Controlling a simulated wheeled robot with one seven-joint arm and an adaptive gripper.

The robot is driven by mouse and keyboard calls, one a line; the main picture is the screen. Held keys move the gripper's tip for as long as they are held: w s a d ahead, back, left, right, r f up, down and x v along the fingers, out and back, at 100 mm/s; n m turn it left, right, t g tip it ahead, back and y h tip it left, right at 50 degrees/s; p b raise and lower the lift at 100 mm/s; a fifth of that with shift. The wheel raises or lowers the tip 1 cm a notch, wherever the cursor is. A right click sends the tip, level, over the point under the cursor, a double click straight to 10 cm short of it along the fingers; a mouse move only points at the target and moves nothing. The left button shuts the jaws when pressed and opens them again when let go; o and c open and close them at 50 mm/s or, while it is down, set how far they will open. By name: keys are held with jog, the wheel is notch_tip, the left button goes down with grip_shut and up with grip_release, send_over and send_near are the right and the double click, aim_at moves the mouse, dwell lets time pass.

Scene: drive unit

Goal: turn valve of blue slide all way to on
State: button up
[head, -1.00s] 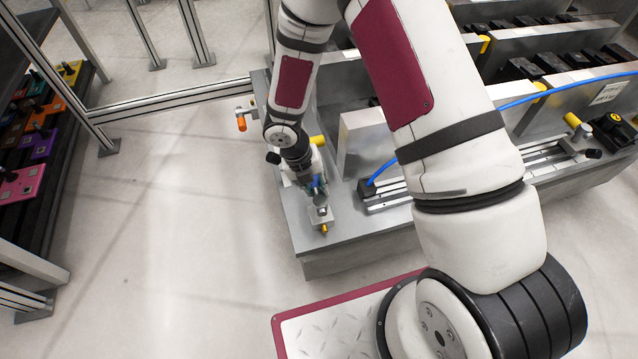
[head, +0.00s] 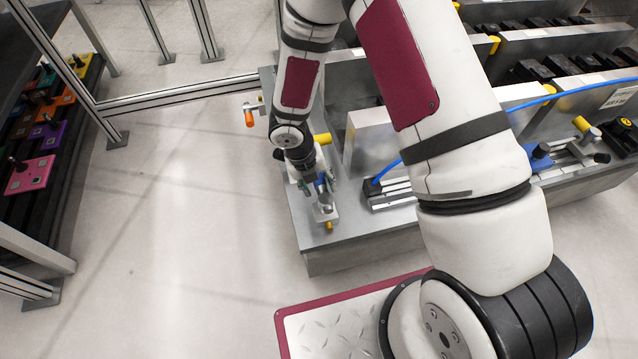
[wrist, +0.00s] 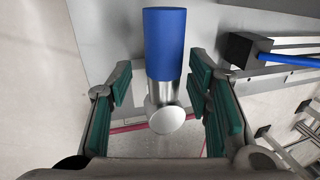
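The valve's blue handle (wrist: 165,45) points up in the wrist view, with a silver shaft and round pale end (wrist: 166,119) below it. A bit of blue handle shows at my gripper (head: 318,190) in the head view. In the wrist view my gripper (wrist: 160,105) is open, its green-padded fingers on either side of the silver shaft. The right pads are nearer the shaft than the left; I cannot tell whether they touch it. The blue slide (head: 541,157) sits on its rail (head: 578,155) near the right end, just right of my arm, which hides the rail's middle.
A grey machine bench (head: 350,235) carries the valve and rail. A blue hose (head: 580,88) runs across behind my arm. An orange-ended handle (head: 249,118) sticks out at the bench's left end. Floor is clear to the left, before the rack of coloured plates (head: 30,177).

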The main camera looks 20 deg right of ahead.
jog(key=shift+r, duration=0.1)
jog(key=v, duration=1.1)
jog(key=shift+r, duration=0.4)
jog(key=shift+r, duration=0.1)
jog(key=s+d+r+m+h, duration=0.1)
jog(key=s+d+r+m, duration=0.4)
jog(key=r+m, duration=0.4)
jog(key=s+d+r+m+h, duration=0.1)
jog(key=s+d+r+m, duration=0.3)
jog(key=d+r+m, duration=0.5)
jog(key=s+a+r+m+y, duration=0.2)
jog(key=s+r+m, duration=0.2)
jog(key=s+m, duration=0.55)
jog(key=s+a+r+m+y, duration=0.25)
jog(key=s+r+m, duration=0.25)
jog(key=s+m, duration=0.45)
notch_tip(320, 180, up, 23)
jog(key=s+n+t+p, duration=0.1)
jog(key=t+p, duration=0.3)
jog(key=p, duration=1.7)
jog(key=shift+s+d+f, duration=0.2)
jog(key=shift+y, duration=0.25)
